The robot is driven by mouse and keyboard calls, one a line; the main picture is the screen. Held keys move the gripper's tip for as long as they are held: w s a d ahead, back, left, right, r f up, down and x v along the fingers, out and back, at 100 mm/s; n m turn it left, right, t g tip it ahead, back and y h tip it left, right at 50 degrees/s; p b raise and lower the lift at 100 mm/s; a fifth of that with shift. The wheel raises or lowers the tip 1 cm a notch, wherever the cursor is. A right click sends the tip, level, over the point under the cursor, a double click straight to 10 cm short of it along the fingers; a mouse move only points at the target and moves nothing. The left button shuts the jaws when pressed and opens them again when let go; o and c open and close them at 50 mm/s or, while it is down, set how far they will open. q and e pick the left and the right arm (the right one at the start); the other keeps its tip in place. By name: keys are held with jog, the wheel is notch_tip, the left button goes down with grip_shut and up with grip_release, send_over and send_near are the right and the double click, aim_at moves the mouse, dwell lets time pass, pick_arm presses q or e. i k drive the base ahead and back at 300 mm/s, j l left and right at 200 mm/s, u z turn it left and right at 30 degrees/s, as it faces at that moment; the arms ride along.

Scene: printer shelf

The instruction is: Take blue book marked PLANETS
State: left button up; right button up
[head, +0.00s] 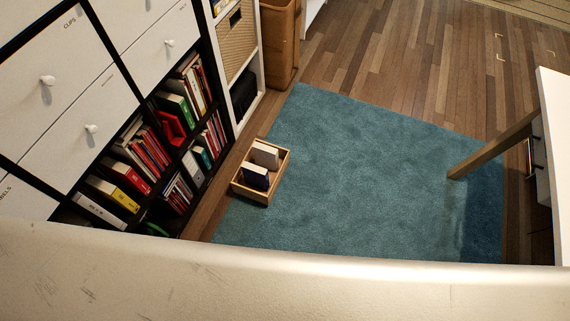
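A dark blue book (255,178) stands upright in a small wooden crate (247,195) on the floor. No marking can be read on it from here, so I cannot tell whether it says PLANETS. A pale book or block (265,155) stands behind it in the same crate. Neither of my grippers shows in the head view.
The crate sits at the left edge of a teal rug (350,180), near a dark shelf unit with books and binders (132,171) and white drawers (45,82). A white desk (557,120) with a wooden leg (490,148) stands right. The rug's middle is clear.

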aim_at(258, 176)
jog(key=i+l+z, duration=0.2)
jog(key=i, duration=0.25)
jog(key=i+l+z, duration=0.2)
jog(key=i+l, duration=0.15)
jog(key=i, duration=0.15)
jog(key=i+l+z, duration=0.15)
jog(key=i, duration=0.3)
jog(key=i+u, duration=0.35)
jog(key=i+l+u, duration=0.1)
jog(key=i+u, duration=0.15)
jog(key=u, duration=0.15)
jog(key=i+l+u, duration=0.2)
jog(key=u, duration=0.15)
jog(key=i, duration=0.05)
